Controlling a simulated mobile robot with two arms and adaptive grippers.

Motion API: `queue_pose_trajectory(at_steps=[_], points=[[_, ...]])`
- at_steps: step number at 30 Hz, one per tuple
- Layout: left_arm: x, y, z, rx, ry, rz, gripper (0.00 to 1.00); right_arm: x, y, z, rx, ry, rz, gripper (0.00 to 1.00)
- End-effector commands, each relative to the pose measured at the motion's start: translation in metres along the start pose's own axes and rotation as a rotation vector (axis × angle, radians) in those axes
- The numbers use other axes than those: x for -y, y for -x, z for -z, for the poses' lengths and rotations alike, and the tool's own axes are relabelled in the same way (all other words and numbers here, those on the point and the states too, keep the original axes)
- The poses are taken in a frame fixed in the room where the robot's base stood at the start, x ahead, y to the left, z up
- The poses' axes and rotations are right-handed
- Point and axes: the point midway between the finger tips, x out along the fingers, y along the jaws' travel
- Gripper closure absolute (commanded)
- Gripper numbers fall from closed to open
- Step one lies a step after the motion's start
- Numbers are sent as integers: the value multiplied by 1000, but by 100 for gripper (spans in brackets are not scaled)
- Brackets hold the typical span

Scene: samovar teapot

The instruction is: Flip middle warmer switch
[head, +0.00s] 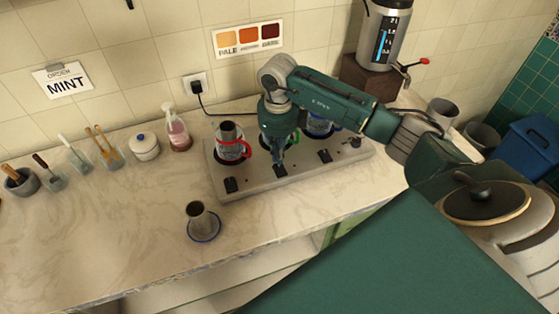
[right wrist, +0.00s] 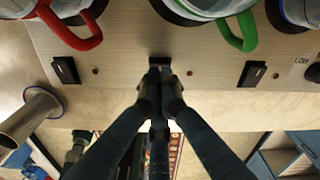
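The warmer (head: 300,178) is a pale slab on the counter with three black switches along its front. The middle switch (right wrist: 160,62) shows just beyond my right fingertips in the right wrist view; in the head view it lies by the fingertips. My right gripper (head: 280,165) points down at it, its fingers together (right wrist: 159,92) and nothing seen between them. I cannot tell whether they touch the switch. The left switch (head: 231,185) and right switch (head: 325,156) stand clear. My left gripper is not seen.
A red-handled pot (head: 233,150) and a blue-handled pot (head: 319,127) sit on the warmer. A green-handled pot (right wrist: 240,35) stands behind my gripper. A metal cup (head: 197,215) stands on a saucer in front. The counter left of it is clear.

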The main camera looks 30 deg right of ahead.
Motion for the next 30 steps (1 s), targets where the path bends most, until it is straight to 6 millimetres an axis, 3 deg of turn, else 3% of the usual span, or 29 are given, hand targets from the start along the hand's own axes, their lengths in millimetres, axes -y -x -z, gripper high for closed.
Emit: queue_pose_trajectory(at_steps=[30], points=[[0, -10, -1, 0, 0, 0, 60, 0, -12, 0, 0, 0, 0, 100]])
